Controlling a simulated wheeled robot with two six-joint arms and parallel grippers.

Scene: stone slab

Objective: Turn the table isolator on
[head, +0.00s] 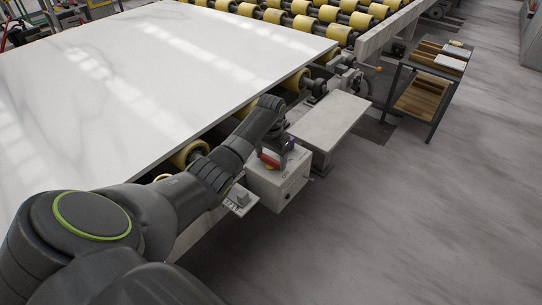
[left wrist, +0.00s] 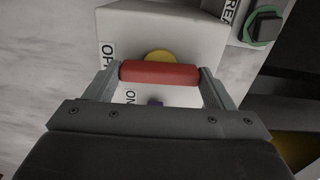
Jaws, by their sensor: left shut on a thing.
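The table isolator is a pale grey box (head: 279,187) on the side of the roller table in the head view; its face (left wrist: 190,25) fills the middle of the left wrist view. Its red handle (head: 269,159) sits on a yellow disc (left wrist: 160,56). My left gripper (left wrist: 160,74) is shut on the red handle (left wrist: 160,73), a finger at each end of the bar. The bar lies crosswise in the left wrist view. An OFF label shows left of the bar and an ON label below it. The gripper and arm partly hide the handle in the head view. My right gripper is not in view.
A small panel (head: 240,203) with a dark knob (left wrist: 267,27) is beside the isolator. A white marble slab (head: 150,80) lies on yellow rollers. A grey bench plate (head: 330,120) stands right of the isolator, and a shelf cart (head: 428,95) farther right. Floor at right is clear.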

